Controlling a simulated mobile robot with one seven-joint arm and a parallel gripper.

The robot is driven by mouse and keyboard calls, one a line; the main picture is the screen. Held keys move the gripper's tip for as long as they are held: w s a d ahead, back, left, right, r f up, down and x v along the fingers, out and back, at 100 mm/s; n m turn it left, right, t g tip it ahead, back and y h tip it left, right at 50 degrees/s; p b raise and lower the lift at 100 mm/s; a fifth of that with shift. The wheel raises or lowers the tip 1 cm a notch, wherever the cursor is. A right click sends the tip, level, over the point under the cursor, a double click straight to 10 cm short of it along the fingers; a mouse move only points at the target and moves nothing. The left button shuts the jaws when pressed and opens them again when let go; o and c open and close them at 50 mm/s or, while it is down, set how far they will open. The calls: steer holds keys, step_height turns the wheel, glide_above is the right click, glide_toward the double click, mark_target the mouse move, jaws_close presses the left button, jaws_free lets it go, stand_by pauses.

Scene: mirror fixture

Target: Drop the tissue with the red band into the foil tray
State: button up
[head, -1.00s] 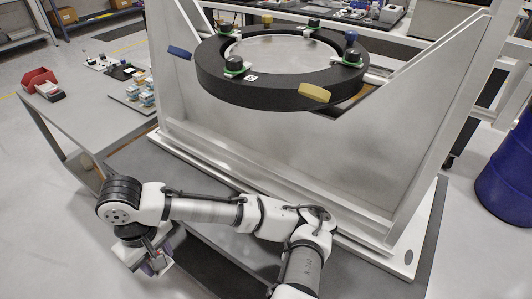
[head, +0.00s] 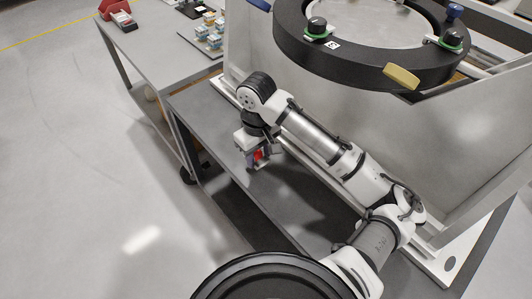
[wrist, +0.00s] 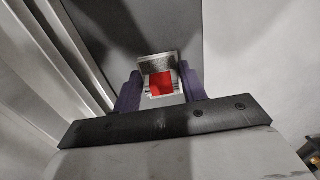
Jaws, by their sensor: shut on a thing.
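My gripper (head: 258,160) hangs over the dark grey bench top, left of the big fixture. In the wrist view its two purple fingers (wrist: 160,84) are shut on the tissue with the red band (wrist: 162,84), a small pale, boxy piece with a red patch. Its red also shows between the fingers in the head view (head: 259,155). The fingers cover its sides. I cannot make out the foil tray for certain in any view.
The metal fixture with a black ring (head: 300,52) stands on the bench (head: 225,172) to the right. A grey side table (head: 160,50) at upper left carries a red bin (head: 113,9) and several small blocks (head: 210,32). Open floor lies left.

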mark_target(265, 155)
steer(key=shift+w+d, duration=0.75)
steer(key=shift+w+f, duration=0.1)
steer(key=shift+f, duration=0.1)
steer(key=shift+f+p, duration=0.7)
steer(key=shift+f, duration=0.9)
steer(key=shift+f, duration=0.1)
steer(key=shift+f, duration=0.15)
steer(key=o, duration=0.9)
steer(key=shift+r+b, duration=0.75)
steer(key=shift+r, duration=3.3)
